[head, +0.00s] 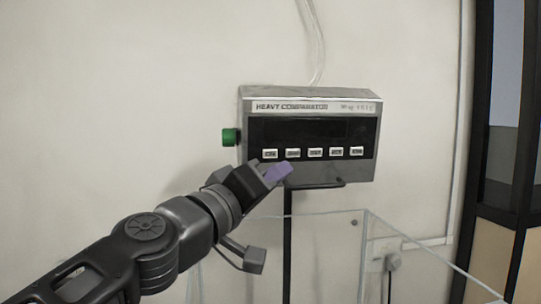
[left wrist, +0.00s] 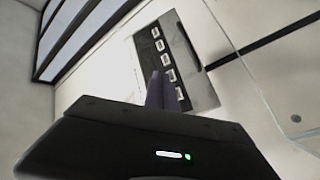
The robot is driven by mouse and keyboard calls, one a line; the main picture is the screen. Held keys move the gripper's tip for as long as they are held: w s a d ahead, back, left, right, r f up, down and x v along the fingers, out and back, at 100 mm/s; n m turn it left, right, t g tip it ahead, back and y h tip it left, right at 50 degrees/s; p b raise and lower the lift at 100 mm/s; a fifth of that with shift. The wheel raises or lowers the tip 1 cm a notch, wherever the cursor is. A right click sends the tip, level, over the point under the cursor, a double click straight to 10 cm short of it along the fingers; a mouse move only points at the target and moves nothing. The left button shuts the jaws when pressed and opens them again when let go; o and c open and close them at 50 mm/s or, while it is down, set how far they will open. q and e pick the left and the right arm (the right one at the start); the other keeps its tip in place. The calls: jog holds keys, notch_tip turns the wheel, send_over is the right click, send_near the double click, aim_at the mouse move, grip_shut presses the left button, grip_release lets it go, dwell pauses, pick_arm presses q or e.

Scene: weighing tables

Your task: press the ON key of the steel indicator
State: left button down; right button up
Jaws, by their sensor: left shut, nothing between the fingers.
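The steel indicator (head: 310,182) is a grey box on a dark post, labelled "HEAVY COMPARATOR", with a dark blank display (head: 312,130). A row of several white keys runs under the display; the leftmost key (head: 270,154) shows, but its lettering is too small to read surely. My left gripper (head: 282,172) is shut and empty, with purple fingertips just below the left keys in the head view. In the left wrist view the indicator (left wrist: 204,92) is beyond the purple fingers (left wrist: 160,90), which overlap its key row. I cannot tell whether they touch. My right gripper is out of view.
A green knob (head: 230,137) sticks out of the indicator's left side. A clear glass panel enclosure (head: 365,225) stands below right. A cable (head: 315,45) runs up the pale wall. A dark-framed cabinet (head: 485,130) stands at the right. The wall left of the indicator is clear.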

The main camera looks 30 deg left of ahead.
pick_arm(q)
jog(key=shift+w+a+r, duration=0.15)
jog(key=shift+w+a, duration=0.55)
jog(key=shift+w, duration=0.25)
jog(key=shift+w+a+r, duration=0.2)
jog(key=shift+w+a, duration=0.45)
jog(key=shift+w, duration=0.25)
jog(key=shift+w+a+r, duration=0.15)
jog(key=shift+w+a, duration=0.55)
jog(key=shift+w, duration=0.25)
jog(key=shift+w, duration=0.1)
jog(key=shift+w+a+b, duration=0.25)
jog(key=shift+b, duration=0.05)
jog(key=shift+w+a+r, duration=0.1)
jog(key=shift+w+a, duration=0.1)
jog(key=shift+w, duration=0.05)
dwell(0.6)
jog(key=shift+s+d, duration=0.45)
jog(key=shift+s, duration=0.15)
jog(key=shift+s, duration=0.1)
dwell(0.3)
jog(key=shift+s+d+f, duration=0.25)
jog(key=shift+s+d, duration=0.5)
jog(key=shift+s, duration=0.2)
jog(key=shift+s+d+f, duration=0.2)
jog(key=shift+s+d, duration=0.55)
jog(key=shift+s, duration=0.2)
